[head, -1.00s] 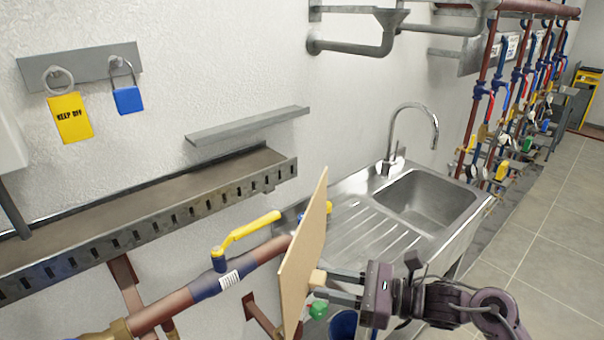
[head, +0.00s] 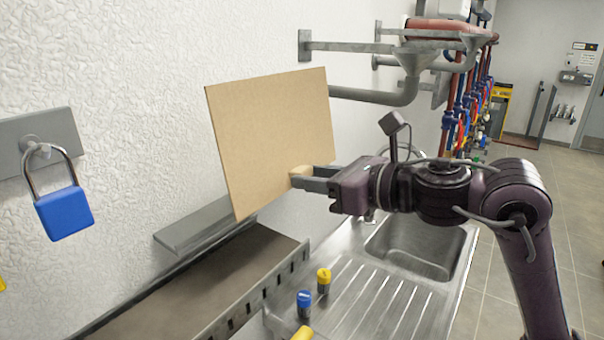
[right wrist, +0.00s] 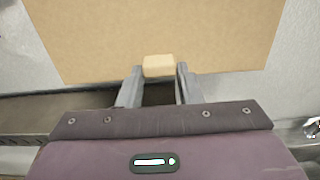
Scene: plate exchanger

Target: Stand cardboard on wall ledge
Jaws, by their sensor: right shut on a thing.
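The cardboard (head: 270,135) is a flat tan sheet with a small pale block (head: 301,176) on its face. My right gripper (head: 312,178) is shut on that block and holds the sheet nearly upright. In the right wrist view the cardboard (right wrist: 155,35) fills the top, with the block (right wrist: 158,66) between the two fingers (right wrist: 160,80). The wall ledge (head: 205,225) is a narrow grey shelf on the white wall, below and left of the sheet. The sheet's lower corner shows in front of the ledge's right end; I cannot tell whether they touch. My left gripper is out of view.
A brown-topped slotted tray (head: 215,285) runs along the wall below the ledge. A steel sink (head: 415,245) with a blue-capped (head: 304,304) and a yellow-capped (head: 323,281) item is at right. A blue padlock (head: 64,210) hangs at left. Pipes (head: 375,95) project from the wall behind the sheet.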

